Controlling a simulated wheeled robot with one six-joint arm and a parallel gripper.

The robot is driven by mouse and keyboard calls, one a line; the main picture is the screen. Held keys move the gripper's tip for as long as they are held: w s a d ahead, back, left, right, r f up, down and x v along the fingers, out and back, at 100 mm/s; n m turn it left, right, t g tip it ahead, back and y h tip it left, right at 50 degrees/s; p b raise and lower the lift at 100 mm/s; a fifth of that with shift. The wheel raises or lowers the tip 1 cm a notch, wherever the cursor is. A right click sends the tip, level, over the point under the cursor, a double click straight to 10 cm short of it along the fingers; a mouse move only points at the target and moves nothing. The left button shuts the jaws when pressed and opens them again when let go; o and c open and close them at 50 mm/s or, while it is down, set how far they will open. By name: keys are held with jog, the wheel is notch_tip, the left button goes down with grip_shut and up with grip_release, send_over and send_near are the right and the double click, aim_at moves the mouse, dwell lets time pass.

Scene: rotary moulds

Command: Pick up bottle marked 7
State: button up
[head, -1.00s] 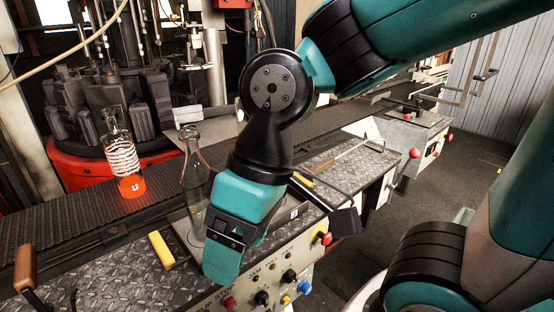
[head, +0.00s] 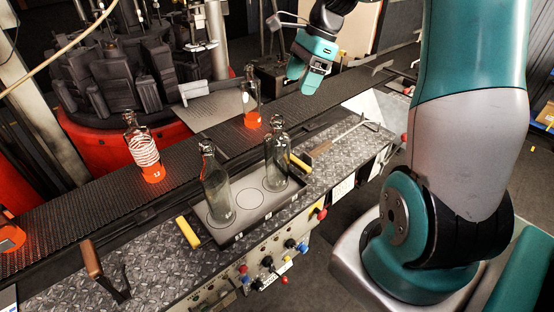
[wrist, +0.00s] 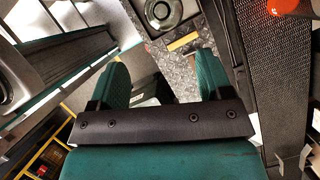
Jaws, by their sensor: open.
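Two clear bottles stand upright in a grey tray: a left one (head: 216,188) and a right one (head: 277,160). On the conveyor stand a bottle with white rings and an orange base (head: 143,150), and a clear bottle with an orange base (head: 251,98). I cannot read a 7 on any of them. My gripper (head: 304,84) is open and empty, above the conveyor's far side, apart from every bottle. In the wrist view its fingers (wrist: 162,64) are spread wide with no bottle between. A bottle seen from above (wrist: 163,12) shows beyond them.
The tray (head: 238,236) has an empty marked circle between its bottles and yellow handles. It sits on a metal-plate bench (head: 150,265) beside the dark conveyor (head: 85,205). Black mould machinery (head: 140,85) is behind.

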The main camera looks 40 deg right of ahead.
aim_at(277, 127)
jog(key=p+x, duration=0.1)
jog(key=x, duration=0.7)
jog(key=shift+a+f, duration=0.1)
jog(key=shift+f, duration=0.15)
jog(key=p+x, duration=0.2)
jog(key=x, duration=0.2)
jog(key=shift+w+a+p, duration=0.15)
jog(key=shift+w+p, duration=0.15)
jog(key=shift+p, duration=0.1)
jog(key=shift+a+f, duration=0.1)
jog(key=shift+f, duration=0.45)
grip_shut()
